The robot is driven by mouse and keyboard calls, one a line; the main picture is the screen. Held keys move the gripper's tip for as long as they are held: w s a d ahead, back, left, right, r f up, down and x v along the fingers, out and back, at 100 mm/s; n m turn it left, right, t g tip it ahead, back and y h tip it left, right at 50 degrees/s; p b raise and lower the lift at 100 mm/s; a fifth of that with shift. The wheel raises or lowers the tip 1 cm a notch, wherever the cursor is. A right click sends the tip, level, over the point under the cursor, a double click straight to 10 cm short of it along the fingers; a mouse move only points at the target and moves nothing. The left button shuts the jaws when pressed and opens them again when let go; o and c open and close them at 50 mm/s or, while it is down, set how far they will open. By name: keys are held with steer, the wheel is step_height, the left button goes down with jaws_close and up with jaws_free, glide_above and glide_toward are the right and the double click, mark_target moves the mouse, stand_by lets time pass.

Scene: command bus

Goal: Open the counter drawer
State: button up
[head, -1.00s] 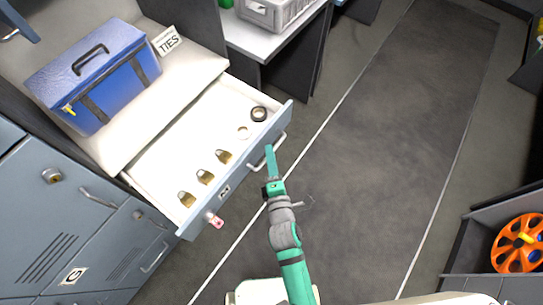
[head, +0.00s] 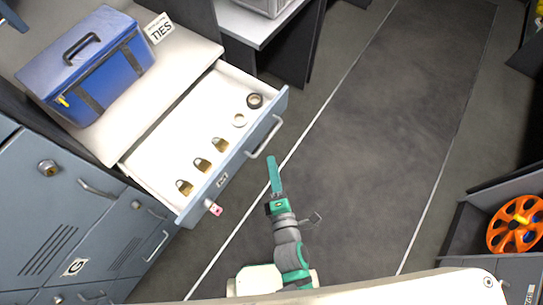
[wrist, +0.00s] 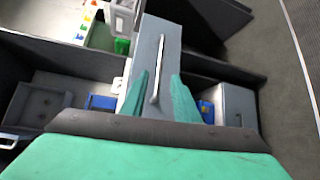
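The counter drawer (head: 165,135) is pulled well out from under the white counter, its pale inside showing in the head view. Its blue-grey front (head: 237,162) carries a silver bar handle (head: 264,138). My gripper (head: 271,158) is just outside the front, a little apart from the handle. In the wrist view, the two green fingers of my gripper (wrist: 160,75) are spread with nothing held. The handle (wrist: 157,70) shows between them there, against the drawer front (wrist: 144,50).
Several brass padlocks (head: 202,164) and tape rolls (head: 255,100) lie in the drawer. A pink-tagged key (head: 213,208) sticks out of its front. A blue case (head: 90,65) stands on the counter. Lockers (head: 60,210) stand at left. The floor (head: 370,130) to the right is clear.

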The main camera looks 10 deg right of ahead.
steer(key=shift+s+r, duration=0.15)
steer(key=shift+s, duration=0.7)
steer(key=s+a+r+m, duration=0.1)
steer(key=s+a+m, duration=0.1)
steer(key=s+m, duration=0.5)
steer(key=s+a+r+m+g+h, duration=0.1)
steer(key=s+r+m, duration=0.1)
steer(key=s+m, duration=0.6)
steer(key=shift+s+a+r+m, duration=0.25)
steer(key=shift+a+r+m, duration=0.1)
steer(key=shift+m, duration=2.45)
